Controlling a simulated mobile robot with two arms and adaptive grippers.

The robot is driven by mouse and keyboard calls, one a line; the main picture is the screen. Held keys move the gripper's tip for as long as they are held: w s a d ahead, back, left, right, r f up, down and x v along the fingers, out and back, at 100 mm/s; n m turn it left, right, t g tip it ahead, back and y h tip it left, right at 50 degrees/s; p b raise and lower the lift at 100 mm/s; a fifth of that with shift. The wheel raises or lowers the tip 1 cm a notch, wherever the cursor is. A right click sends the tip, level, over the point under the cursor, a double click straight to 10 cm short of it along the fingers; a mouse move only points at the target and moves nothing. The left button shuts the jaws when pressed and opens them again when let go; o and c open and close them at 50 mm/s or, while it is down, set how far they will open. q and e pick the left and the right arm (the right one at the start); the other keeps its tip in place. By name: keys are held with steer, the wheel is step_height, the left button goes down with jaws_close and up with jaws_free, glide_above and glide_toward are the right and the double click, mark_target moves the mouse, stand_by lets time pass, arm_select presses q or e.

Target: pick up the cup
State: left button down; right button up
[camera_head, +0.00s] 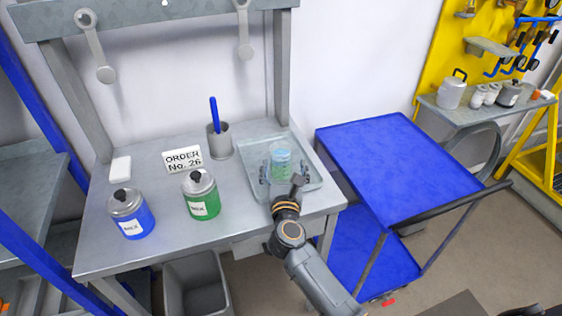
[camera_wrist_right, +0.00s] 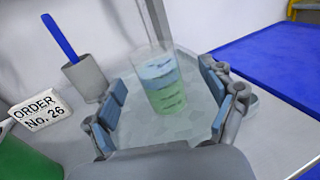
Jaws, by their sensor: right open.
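The cup (camera_head: 282,158) is clear, with a blue layer over a green one inside. It stands upright on a clear tray (camera_head: 250,150) at the right end of the grey workbench. In the right wrist view the cup (camera_wrist_right: 160,80) stands between the two blue-padded fingers. My right gripper (camera_head: 279,180) is open around the cup; in the wrist view a gap shows between the cup and each finger (camera_wrist_right: 163,103). The gripper hides the cup's lower front in the head view. My left gripper is not in view.
A grey holder (camera_head: 220,142) with a blue stick stands left of the tray. An order sign (camera_head: 183,160), a green can (camera_head: 202,198) and a blue can (camera_head: 130,215) stand further left. A blue cart (camera_head: 385,165) is to the right.

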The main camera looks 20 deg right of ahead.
mark_target(281, 148)
steer(key=shift+a+f+p+x, duration=0.15)
steer(key=shift+p+x, duration=0.05)
steer(key=shift+x, duration=1.25)
steer(key=shift+a+f+p+x, duration=0.15)
steer(key=shift+p+x, duration=0.05)
steer(key=shift+x, duration=1.25)
steer(key=c, duration=1.4)
